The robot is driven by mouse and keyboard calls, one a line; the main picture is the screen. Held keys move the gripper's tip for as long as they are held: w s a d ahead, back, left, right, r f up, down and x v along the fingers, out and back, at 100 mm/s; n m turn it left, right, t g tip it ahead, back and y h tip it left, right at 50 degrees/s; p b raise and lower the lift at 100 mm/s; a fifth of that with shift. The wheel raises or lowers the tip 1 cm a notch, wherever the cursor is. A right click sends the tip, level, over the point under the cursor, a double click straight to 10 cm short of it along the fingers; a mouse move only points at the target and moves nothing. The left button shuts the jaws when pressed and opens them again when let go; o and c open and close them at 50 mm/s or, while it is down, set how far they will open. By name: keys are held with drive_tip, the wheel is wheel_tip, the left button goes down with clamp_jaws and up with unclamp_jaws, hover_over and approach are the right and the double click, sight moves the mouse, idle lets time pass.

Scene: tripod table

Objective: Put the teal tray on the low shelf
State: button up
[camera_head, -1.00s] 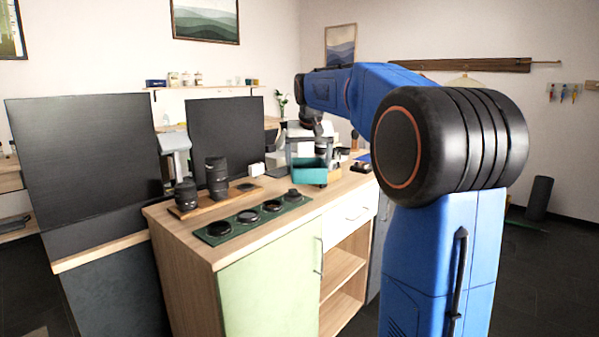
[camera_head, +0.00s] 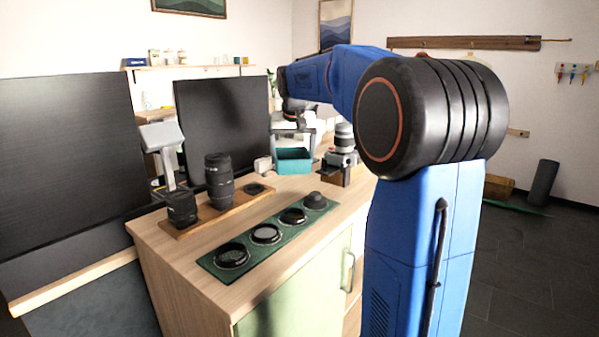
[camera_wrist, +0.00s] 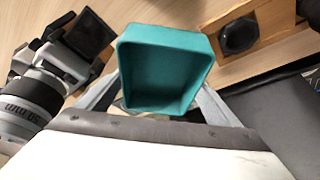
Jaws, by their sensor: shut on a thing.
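The teal tray (camera_head: 294,160) is over the far end of the wooden counter. It is an open, empty box in the wrist view (camera_wrist: 165,38). My gripper (camera_wrist: 158,98) is shut on it, with one finger at each side; in the head view my gripper (camera_head: 294,137) is small and partly blurred into the background. I cannot tell whether the tray touches the counter. The low shelf is mostly hidden behind my arm and the cabinet's green door (camera_head: 310,290).
A camera with a lens (camera_head: 341,150) stands close right of the tray. A green mat (camera_head: 283,249) with several lens caps and a wooden board (camera_head: 215,217) with lenses occupy the counter's near part. Two dark monitors (camera_head: 222,120) stand along the left. Floor at right (camera_head: 530,270) is open.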

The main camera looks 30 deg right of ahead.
drive_tip(key=shift+f, duration=3)
drive_tip(key=shift+f, duration=0.1)
drive_tip(key=o, duration=1)
